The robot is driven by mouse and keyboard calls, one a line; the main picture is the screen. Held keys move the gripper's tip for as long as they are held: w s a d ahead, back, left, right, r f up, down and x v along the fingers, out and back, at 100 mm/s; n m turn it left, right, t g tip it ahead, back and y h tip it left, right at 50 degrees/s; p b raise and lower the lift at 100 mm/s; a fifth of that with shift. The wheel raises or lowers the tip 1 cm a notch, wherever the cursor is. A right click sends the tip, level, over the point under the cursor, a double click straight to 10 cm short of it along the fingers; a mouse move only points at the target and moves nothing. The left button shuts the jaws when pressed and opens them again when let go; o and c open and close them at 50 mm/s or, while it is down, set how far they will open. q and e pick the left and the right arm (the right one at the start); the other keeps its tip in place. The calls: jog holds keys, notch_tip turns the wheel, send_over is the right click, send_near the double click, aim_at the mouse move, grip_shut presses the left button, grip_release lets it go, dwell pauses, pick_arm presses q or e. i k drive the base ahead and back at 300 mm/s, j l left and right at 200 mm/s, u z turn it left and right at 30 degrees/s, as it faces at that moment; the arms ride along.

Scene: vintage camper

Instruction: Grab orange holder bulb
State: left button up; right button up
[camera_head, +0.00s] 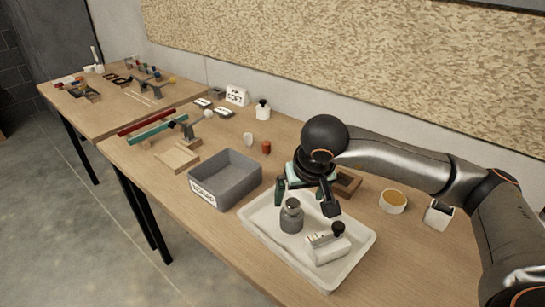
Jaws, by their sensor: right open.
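A small orange-red cylindrical thing (266,147) stands on the wooden table behind the grey bin, with a small whitish thing (248,139) to its left. Either could be part of the bulb and its holder; they are too small to tell. My right gripper (305,203) is open and points down over the white tray (262,246). Its fingers are above and around the top of a grey jar (291,216), and I cannot tell whether they touch it. The orange-red thing is behind and left of this gripper. My left gripper is not in view.
A grey bin (223,184) stands left of the tray. A white device (327,247) lies in the tray. A brown box (347,184) and an amber-topped cup (393,201) are to the right. A wall panel (370,70) bounds the back. Bare table lies at the right front.

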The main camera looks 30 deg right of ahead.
aim_at(267, 145)
jog(key=i+j+z, duration=0.3)
jog(key=i, duration=0.3)
jog(key=i+j+z, duration=0.3)
jog(key=i+j, duration=0.2)
jog(key=j, duration=0.15)
